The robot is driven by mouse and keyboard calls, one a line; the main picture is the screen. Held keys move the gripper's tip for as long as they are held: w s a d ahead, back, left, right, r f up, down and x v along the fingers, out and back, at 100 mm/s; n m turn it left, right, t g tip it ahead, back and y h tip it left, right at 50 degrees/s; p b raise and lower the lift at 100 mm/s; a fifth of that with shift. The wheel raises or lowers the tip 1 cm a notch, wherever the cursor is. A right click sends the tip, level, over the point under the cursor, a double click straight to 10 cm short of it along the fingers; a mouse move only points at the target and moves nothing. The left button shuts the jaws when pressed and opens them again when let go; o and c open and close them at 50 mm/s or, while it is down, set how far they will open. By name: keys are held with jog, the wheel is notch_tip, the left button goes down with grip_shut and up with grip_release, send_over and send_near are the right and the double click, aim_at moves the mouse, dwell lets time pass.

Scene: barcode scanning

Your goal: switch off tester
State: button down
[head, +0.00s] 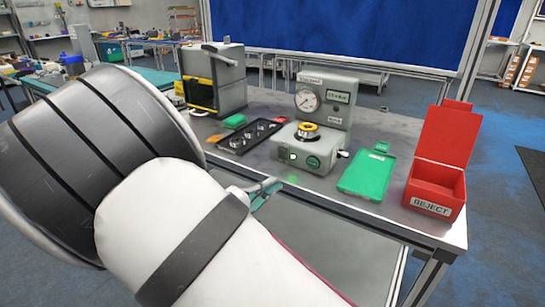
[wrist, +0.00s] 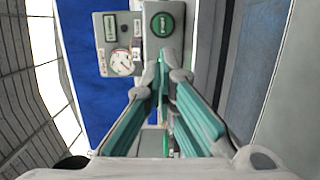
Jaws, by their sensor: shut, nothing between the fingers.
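The tester (head: 325,85) is a grey device with a dial gauge and a small display on its upright back. Its base (head: 318,151) carries a yellow-and-black ringed part on top. A lit green spot (head: 292,155) and a round dark green button (head: 312,162) are on the base's front face. My gripper (head: 268,186) is in front of and to the left of the base, low near the table's front edge. In the wrist view its teal fingers (wrist: 162,68) meet at the tips, empty. The round green button (wrist: 162,24) shows just beyond them, apparently not touched.
On the table (head: 390,212) a black tray (head: 236,145) with several small parts lies left of the tester.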

aim_at(281, 151)
jog(key=w+a+f+n+t+y, duration=0.1)
jog(key=a+f+n+t, duration=0.1)
jog(key=a, duration=0.3)
jog(key=shift+a+f+t+b, duration=0.15)
jog(key=shift+a+t+b, duration=0.2)
jog(key=shift+t, duration=0.25)
jog(key=x, duration=1.4)
jog(key=shift+w+a+f+b, duration=0.1)
jog(key=shift+w+a+b, duration=0.05)
jog(key=shift+b, duration=0.15)
jog(key=shift+w+d+r+g+y+p, duration=0.3)
jog(key=shift+r+g+y+p, duration=0.15)
jog(key=shift+y+p, duration=0.2)
jog(key=shift+r+g+y+p, duration=0.15)
jog(key=shift+g+y+p, duration=0.1)
jog(key=shift+g+p, duration=0.25)
jog(key=shift+w, duration=0.1)
